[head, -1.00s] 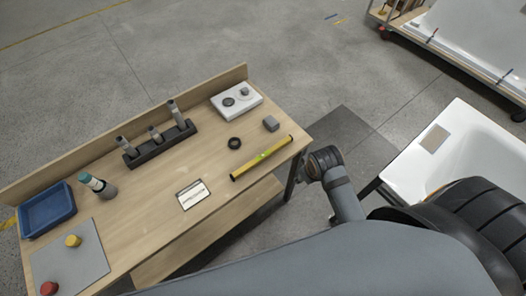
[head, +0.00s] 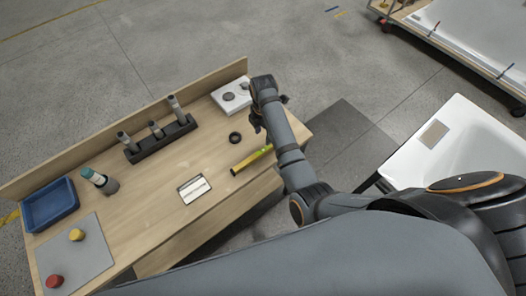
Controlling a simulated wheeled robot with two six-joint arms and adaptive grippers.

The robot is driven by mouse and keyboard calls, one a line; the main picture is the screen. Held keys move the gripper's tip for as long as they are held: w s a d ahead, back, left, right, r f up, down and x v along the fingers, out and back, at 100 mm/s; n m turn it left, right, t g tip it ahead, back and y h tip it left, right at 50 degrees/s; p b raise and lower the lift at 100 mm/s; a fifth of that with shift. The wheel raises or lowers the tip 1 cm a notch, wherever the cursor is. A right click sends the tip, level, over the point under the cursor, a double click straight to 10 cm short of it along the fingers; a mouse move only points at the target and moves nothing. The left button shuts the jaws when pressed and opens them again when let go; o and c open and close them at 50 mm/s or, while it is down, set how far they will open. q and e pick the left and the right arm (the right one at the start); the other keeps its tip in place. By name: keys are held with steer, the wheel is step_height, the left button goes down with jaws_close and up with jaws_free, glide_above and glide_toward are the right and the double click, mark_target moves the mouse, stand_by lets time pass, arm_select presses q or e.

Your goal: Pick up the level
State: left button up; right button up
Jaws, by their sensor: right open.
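The level (head: 250,160) is a yellow bar with dark ends, lying flat on the wooden workbench (head: 215,208) near its right end. Its right part is hidden behind my right arm. My right gripper (head: 257,122) is open and empty, above the bench's right end, up and to the right of the level's visible end. It does not touch the level as far as I can see. My left gripper is not in view.
Near the gripper are a white box (head: 226,103) with round dials and a black ring (head: 235,137). A dark holder with grey cylinders (head: 160,146), a small framed card (head: 194,188), a bottle (head: 98,180) and a blue tray (head: 48,210) stand further left. A white tub (head: 470,145) is at right.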

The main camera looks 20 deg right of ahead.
glide_above(263, 150)
step_height(263, 150, down, 5)
steer(key=shift+d+f+p, duration=0.1)
steer(key=shift+d+p, duration=0.05)
steer(key=shift+p, duration=0.2)
steer(key=shift+f+p, duration=0.3)
steer(key=shift+f, duration=0.15)
step_height(263, 150, down, 4)
steer(key=shift+f, duration=0.15)
jaws_close()
